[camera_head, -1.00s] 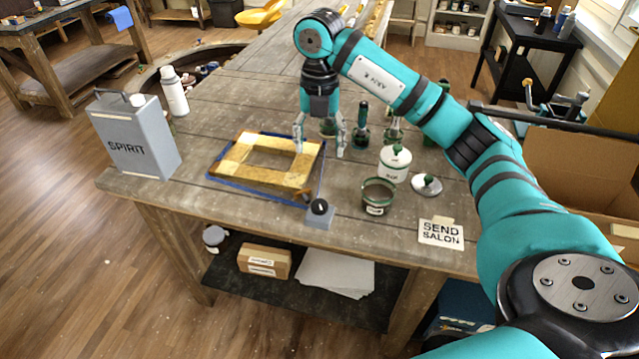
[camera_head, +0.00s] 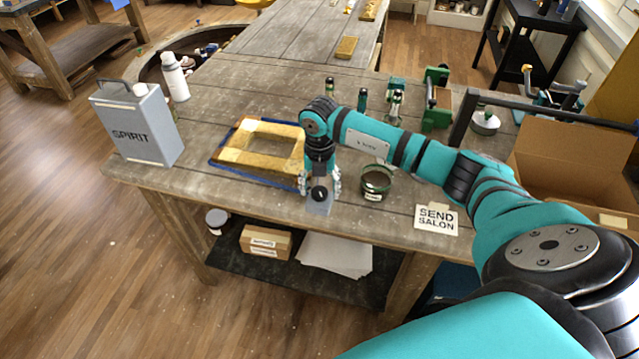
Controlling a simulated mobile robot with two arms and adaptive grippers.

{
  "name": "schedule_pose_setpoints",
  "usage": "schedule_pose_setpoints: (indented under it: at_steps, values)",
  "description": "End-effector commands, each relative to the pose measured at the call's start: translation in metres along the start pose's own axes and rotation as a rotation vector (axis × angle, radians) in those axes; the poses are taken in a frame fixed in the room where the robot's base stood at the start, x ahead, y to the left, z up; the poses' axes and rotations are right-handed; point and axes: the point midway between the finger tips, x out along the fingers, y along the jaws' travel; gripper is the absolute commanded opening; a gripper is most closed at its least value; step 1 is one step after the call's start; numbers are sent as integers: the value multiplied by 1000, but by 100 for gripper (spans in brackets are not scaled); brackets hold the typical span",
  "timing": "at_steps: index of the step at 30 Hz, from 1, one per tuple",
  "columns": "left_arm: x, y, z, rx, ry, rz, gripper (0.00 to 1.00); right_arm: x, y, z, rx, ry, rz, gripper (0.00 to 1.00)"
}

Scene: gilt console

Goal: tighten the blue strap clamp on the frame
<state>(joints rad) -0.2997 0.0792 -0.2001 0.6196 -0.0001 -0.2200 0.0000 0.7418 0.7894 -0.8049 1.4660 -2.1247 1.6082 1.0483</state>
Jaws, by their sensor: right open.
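The gilt wooden frame (camera_head: 238,156) lies flat on the bench, with the blue strap (camera_head: 262,178) showing along its left and front edges. The strap's grey clamp block (camera_head: 318,207) with a black knob (camera_head: 319,193) sits at the frame's front right corner. My right gripper (camera_head: 320,186) points down over the clamp, open, with a finger on either side of the knob. I cannot tell whether the fingers touch it. My right arm hides the frame's right side. My left gripper is out of view.
A grey SPIRIT can (camera_head: 136,128) and a white bottle (camera_head: 175,78) stand at the left. A green tin (camera_head: 376,184) is close right of my gripper, beside the SEND SALON card (camera_head: 436,218). Green tools (camera_head: 437,100) stand behind my arm; a cardboard box (camera_head: 570,165) is at the right.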

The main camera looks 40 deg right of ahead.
Motion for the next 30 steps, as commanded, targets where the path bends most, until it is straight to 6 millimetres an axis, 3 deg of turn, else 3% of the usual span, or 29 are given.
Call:
schedule_pose_setpoints:
  at_steps: [9,22,30]
  values:
    - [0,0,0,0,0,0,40,3,0,0,0,-1,0,62]
    - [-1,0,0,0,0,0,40,3,0,0,0,-1,1,7]
    - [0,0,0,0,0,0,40,3,0,0,32,-1,1,7]
